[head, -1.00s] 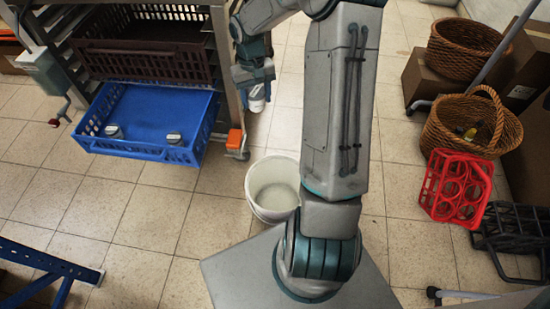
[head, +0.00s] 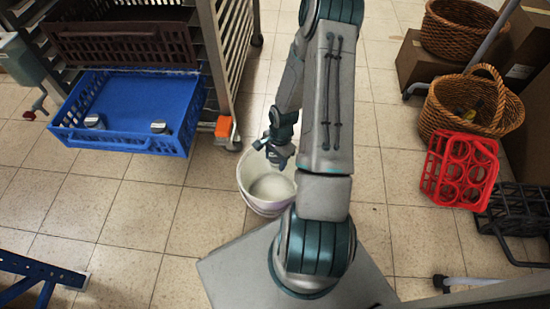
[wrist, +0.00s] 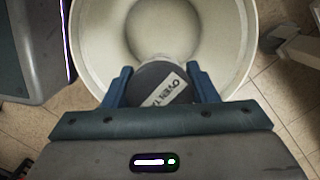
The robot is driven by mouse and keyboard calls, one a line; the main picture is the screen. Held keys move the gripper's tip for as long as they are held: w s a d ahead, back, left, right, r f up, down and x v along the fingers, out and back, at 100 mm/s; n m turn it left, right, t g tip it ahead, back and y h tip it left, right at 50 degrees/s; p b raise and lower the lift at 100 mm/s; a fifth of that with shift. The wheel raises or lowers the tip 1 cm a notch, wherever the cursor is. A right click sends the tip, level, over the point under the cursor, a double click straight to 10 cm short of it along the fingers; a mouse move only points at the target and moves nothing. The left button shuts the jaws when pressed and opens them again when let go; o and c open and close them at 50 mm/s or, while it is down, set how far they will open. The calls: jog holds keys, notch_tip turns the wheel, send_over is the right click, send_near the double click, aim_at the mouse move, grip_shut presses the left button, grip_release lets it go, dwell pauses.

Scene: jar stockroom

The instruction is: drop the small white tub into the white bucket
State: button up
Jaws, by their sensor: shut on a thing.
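The white bucket (head: 262,205) stands on the tiled floor beside my base. My gripper (head: 279,160) is above the bucket's far rim in the head view. In the wrist view, my gripper (wrist: 160,90) is shut on the small white tub (wrist: 158,82), with one blue finger on each side. The tub's dark lid with a white label faces the camera, and its pale body is mostly hidden below the lid. The bucket's open mouth (wrist: 237,40) lies behind and below the tub there. In the head view the tub is hidden or too small to make out.
A blue crate (head: 120,144) holding two grey-lidded jars juts from the rack at left, under a brown crate (head: 120,45). An orange block (head: 223,127) is on the rack's corner post. Wicker baskets (head: 470,110) and a red bottle carrier (head: 458,172) are at right.

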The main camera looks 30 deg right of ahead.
aim_at(276, 165)
jog(key=shift+f+b, duration=1.5)
jog(key=shift+f, duration=0.75)
jog(key=o, duration=1.2)
jog(key=shift+r, duration=0.1)
jog(key=r+p, duration=0.2)
jog(key=r, duration=0.2)
jog(key=d+r+p, duration=0.1)
jog(key=r+p, duration=0.1)
jog(key=r, duration=0.3)
jog(key=d+r+p, duration=0.1)
jog(key=r+p, duration=0.1)
jog(key=r, duration=0.2)
jog(key=shift+w+r, duration=0.25)
jog(key=shift+w, duration=0.05)
